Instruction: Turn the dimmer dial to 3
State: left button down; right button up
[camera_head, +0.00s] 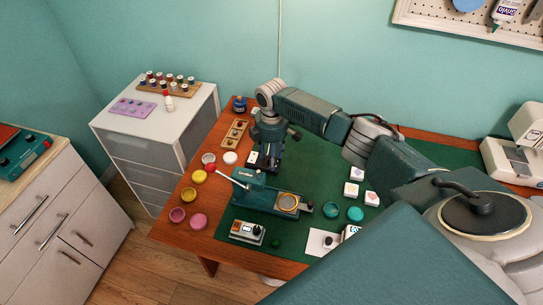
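My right arm comes in from the right and reaches across the table. Its gripper (264,158) points down near the table's far left part, over a small black and white box (252,158). I cannot tell if its fingers are open or touch the box. Two knobbed things lie at the front: a grey box with a display and a dark knob (247,232), and a white square plate with a dark knob (322,242). Which one is the dimmer dial is unclear, and any numbers are too small to read. My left gripper is not in view.
A green press-like tool (262,193) stands mid-table on a green mat (310,180). Several small round pots (198,221) line the left edge. A white drawer cabinet (150,140) stands left.

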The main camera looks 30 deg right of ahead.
jog(key=c, duration=0.4)
grip_shut()
jog(key=shift+r, duration=0.1)
jog(key=shift+m+p, duration=0.35)
jog(key=shift+m, duration=0.05)
jog(key=m+p, duration=0.2)
jog(key=m, duration=0.2)
jog(key=shift+a+r, duration=0.1)
jog(key=m+p, duration=0.1)
jog(key=m, duration=0.1)
jog(key=shift+m, duration=0.4)
jog(key=m+p, duration=0.1)
jog(key=m, duration=0.1)
jog(key=shift+m+g, duration=0.3)
jog(key=m, duration=0.2)
jog(key=shift+w+m+p, duration=0.1)
jog(key=shift+m+p, duration=0.3)
jog(key=m, duration=0.3)
jog(key=shift+m, duration=0.3)
jog(key=m, duration=0.3)
jog(key=shift+m, duration=0.3)
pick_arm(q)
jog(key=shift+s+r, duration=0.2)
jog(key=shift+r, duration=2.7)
pick_arm(e)
jog(key=shift+w+m, duration=0.1)
jog(key=shift+m, duration=1.7)
